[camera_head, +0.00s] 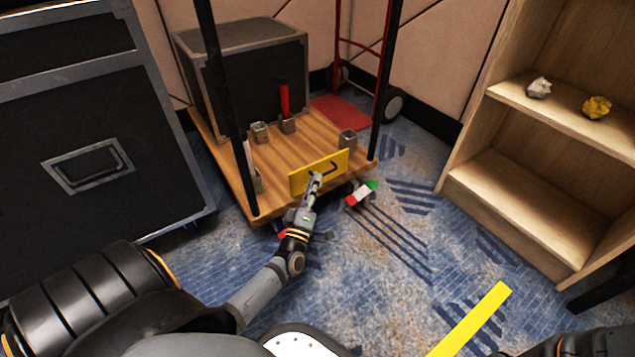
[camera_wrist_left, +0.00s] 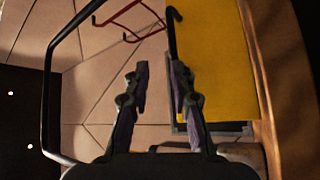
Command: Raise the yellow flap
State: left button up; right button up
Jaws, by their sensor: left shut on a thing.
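My left gripper (camera_head: 316,180) is at the flap's face, shut on the black handle. In the left wrist view the yellow flap (camera_wrist_left: 221,60) fills the upper right, and the black handle (camera_wrist_left: 172,35) runs down to my left gripper (camera_wrist_left: 160,80). The fingers hide part of the handle. My right gripper is not in view.
The cart deck (camera_head: 215,150) carries a black case (camera_head: 250,75) and several metal sockets, with dark posts rising from it. A large black case (camera_head: 95,150) stands left. A wooden shelf (camera_head: 520,185) stands right. A green, white and red piece (camera_head: 360,194) is beside the flap.

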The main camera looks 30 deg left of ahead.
pick_arm(q)
jog(key=shift+s+f+b, duration=0.35)
jog(key=shift+s+f, duration=0.55)
jog(key=shift+f, duration=0.2)
